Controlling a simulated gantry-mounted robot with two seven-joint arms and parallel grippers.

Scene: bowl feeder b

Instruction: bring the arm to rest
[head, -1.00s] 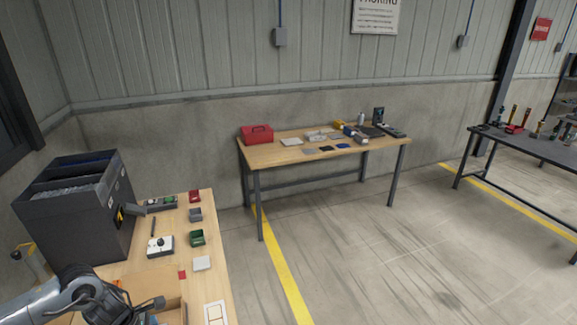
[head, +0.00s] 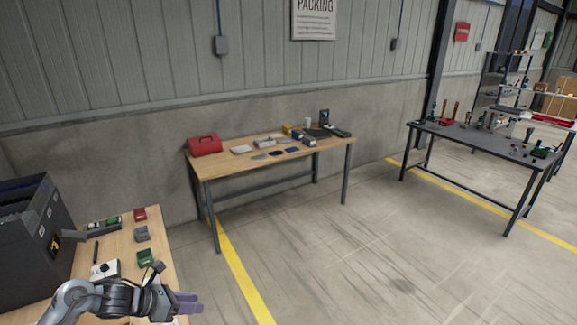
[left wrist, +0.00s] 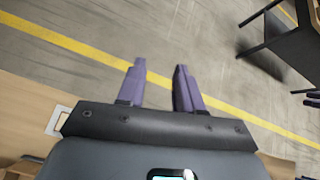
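My left gripper (head: 190,303) reaches in from the lower left in the head view, over the right edge of the near wooden bench (head: 117,238). Its purple fingers point right. In the left wrist view the two fingers (left wrist: 160,72) stand apart with nothing between them, and floor shows beyond them. My right gripper is in neither view.
A dark bowl feeder box (head: 35,245) stands at the bench's left. A red bin (head: 140,214), grey bin (head: 142,234), green bin (head: 145,257) and white switch box (head: 104,270) sit on the bench. Open floor lies right, before the packing table (head: 225,165).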

